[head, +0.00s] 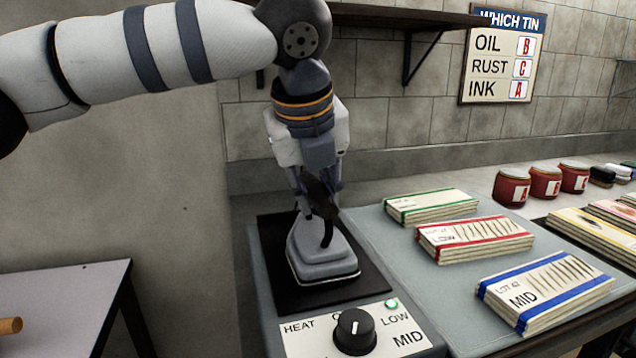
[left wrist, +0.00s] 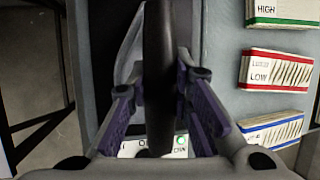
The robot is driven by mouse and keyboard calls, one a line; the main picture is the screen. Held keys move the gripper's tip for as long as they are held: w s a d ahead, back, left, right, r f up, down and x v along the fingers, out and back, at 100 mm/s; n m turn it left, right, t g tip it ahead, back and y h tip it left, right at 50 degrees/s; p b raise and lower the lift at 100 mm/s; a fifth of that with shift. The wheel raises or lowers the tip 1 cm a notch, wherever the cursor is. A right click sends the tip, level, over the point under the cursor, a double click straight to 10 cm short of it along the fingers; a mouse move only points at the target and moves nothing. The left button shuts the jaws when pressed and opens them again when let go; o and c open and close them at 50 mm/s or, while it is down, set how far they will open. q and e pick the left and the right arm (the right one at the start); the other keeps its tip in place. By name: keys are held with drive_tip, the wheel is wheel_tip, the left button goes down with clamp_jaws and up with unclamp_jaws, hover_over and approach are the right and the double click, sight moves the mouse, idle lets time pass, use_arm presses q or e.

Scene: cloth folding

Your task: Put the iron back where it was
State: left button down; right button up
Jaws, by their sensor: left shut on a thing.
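The grey iron (head: 322,262) with a black handle is over the black rest pad (head: 270,238), beside the heat control. My left gripper (head: 318,200) points down from above and is shut on the iron's handle. In the left wrist view the black handle (left wrist: 158,75) runs between the purple-padded fingers. The iron's base looks flat and level, low over the pad; I cannot tell whether it touches. My right gripper is in neither view.
A heat dial (head: 354,331) sits in front of the pad, with a green light (head: 391,304). Cloth stacks marked LOW (head: 474,239) and MID (head: 545,290), and a green-banded stack (head: 431,206), lie to the right. Red tins (head: 511,188) stand farther back. A shelf (head: 400,15) is above.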

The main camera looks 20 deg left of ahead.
use_arm(q)
drive_tip(key=shift+r, duration=0.15)
drive_tip(key=c, duration=1.4)
unclamp_jaws()
drive_tip(key=shift+f, duration=0.2)
drive_tip(key=shift+c, duration=0.2)
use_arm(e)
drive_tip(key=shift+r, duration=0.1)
use_arm(q)
drive_tip(key=shift+r, duration=0.25)
drive_tip(key=p+v, duration=0.2)
drive_tip(key=v, duration=0.9)
drive_tip(key=shift+s+r, duration=0.2)
drive_tip(key=shift+r, duration=0.1)
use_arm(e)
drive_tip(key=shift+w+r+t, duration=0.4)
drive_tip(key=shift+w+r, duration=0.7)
